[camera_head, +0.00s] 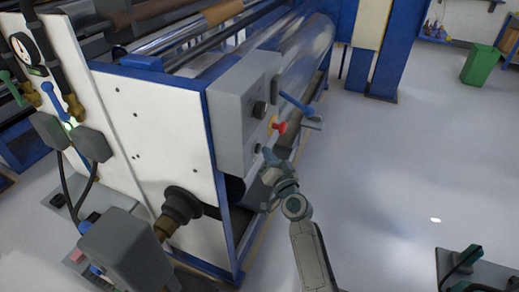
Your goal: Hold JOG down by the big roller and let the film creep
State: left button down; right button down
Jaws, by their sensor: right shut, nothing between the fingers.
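A grey control box (238,122) is fixed to the end of the white machine frame. On its side face are a black knob (260,109), a red mushroom button (279,127) and a small dark button (257,148) low down. No label is readable, so I cannot tell which is JOG. My right gripper (269,157) is shut and empty, its tips close to the small low button; I cannot tell if they touch it. The big shiny roller (305,45) runs back behind the box. The film on it is hard to make out. My left gripper is not in view.
A blue lever (297,104) sticks out from the machine just right of the red button. A pressure gauge (24,48) and hoses are at the left. A green bin (478,63) stands far right. The grey floor (400,170) right of the machine is mostly clear.

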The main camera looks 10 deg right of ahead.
jog(key=shift+w+a, duration=0.25)
jog(key=shift+a, duration=0.1)
dwell(2.6)
jog(key=shift+s, duration=0.1)
dwell(0.8)
jog(key=shift+s+d, duration=0.4)
jog(key=shift+d, duration=0.3)
jog(key=shift+d, duration=0.1)
jog(key=shift+s+d, duration=0.7)
jog(key=shift+d, duration=0.3)
jog(key=shift+s+d, duration=0.7)
jog(key=shift+d, duration=0.3)
